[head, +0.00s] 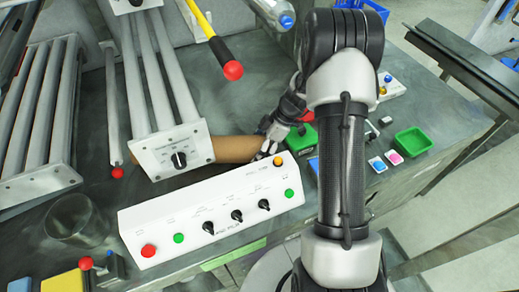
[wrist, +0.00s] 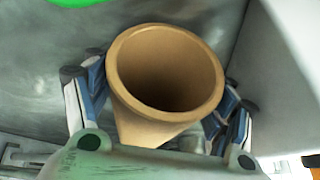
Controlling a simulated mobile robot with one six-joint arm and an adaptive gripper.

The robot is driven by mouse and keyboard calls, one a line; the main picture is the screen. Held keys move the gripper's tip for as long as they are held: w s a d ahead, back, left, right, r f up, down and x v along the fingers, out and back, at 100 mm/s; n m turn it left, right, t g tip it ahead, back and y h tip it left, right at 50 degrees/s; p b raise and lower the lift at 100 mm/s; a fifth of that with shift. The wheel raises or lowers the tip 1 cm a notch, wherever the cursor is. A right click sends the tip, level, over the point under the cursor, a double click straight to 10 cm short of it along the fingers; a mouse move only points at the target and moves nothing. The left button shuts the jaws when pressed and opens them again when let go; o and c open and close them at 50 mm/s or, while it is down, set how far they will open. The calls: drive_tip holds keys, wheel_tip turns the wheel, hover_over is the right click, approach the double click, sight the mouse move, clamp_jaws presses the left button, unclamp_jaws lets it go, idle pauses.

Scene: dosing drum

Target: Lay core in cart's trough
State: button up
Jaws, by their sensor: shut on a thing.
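The core is a brown tube (head: 235,148), lying roughly level in the head view, with its left end hidden behind a white panel with a black knob. My gripper (head: 268,140) is at its right end. In the wrist view the core (wrist: 128,112) shows its round open mouth and hollow inside. The fingers of my gripper (wrist: 160,105) lie on both sides of it, shut on it. I cannot make out the cart's trough in either view.
A white control box (head: 215,213) with knobs and buttons stands just in front of the core. Grey rollers (head: 160,70) rise behind the knob panel (head: 172,152). A green bin (head: 411,143) and small coloured blocks (head: 386,162) lie right of my arm. A glass (head: 75,220) stands at left.

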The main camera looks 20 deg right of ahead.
drive_tip(key=o, duration=1.1)
